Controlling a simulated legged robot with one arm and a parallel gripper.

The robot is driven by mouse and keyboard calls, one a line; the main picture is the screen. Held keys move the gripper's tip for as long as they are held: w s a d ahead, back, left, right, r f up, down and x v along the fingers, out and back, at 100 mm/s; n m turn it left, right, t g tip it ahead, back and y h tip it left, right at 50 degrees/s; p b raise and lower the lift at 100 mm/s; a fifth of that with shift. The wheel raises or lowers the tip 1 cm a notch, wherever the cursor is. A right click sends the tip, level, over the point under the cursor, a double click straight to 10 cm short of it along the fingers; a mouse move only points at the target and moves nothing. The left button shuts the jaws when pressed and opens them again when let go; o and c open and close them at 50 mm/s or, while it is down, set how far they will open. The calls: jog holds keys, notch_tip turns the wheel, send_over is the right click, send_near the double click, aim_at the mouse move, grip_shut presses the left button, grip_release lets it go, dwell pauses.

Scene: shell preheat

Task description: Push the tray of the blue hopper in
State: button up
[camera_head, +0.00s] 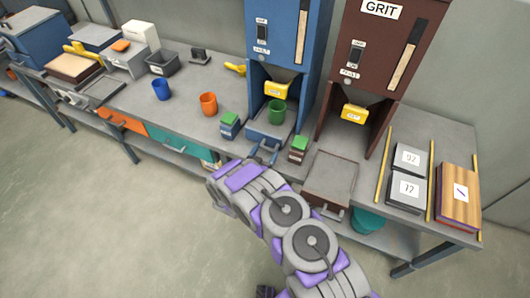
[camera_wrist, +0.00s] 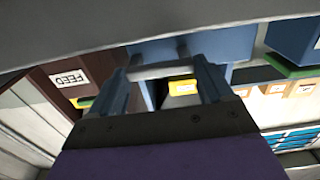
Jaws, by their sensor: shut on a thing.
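The blue hopper (camera_head: 285,40) stands on the bench at the top centre, with a yellow spout over an open bay. Its blue tray (camera_head: 262,138) sticks out of the bay toward the bench's front edge. A green cup (camera_head: 277,111) stands on the tray's inner part, under the spout. My gripper (camera_head: 263,153) is at the tray's front, shut on its handle. In the wrist view my gripper (camera_wrist: 162,85) has its fingers at the two ends of the light grey handle bar (camera_wrist: 160,70). How far the tray goes inside is hidden.
Small boxes with green tops stand left (camera_head: 229,126) and right (camera_head: 298,150) of the tray, close to it. An orange cup (camera_head: 208,104) stands left.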

aim_at(269, 144)
jog(key=c, duration=0.6)
jog(key=x, duration=0.4)
jog(key=shift+w, duration=0.15)
jog(key=o, duration=1.4)
jog(key=shift+w, duration=0.1)
jog(key=p+v, duration=0.3)
jog(key=v, duration=1.4)
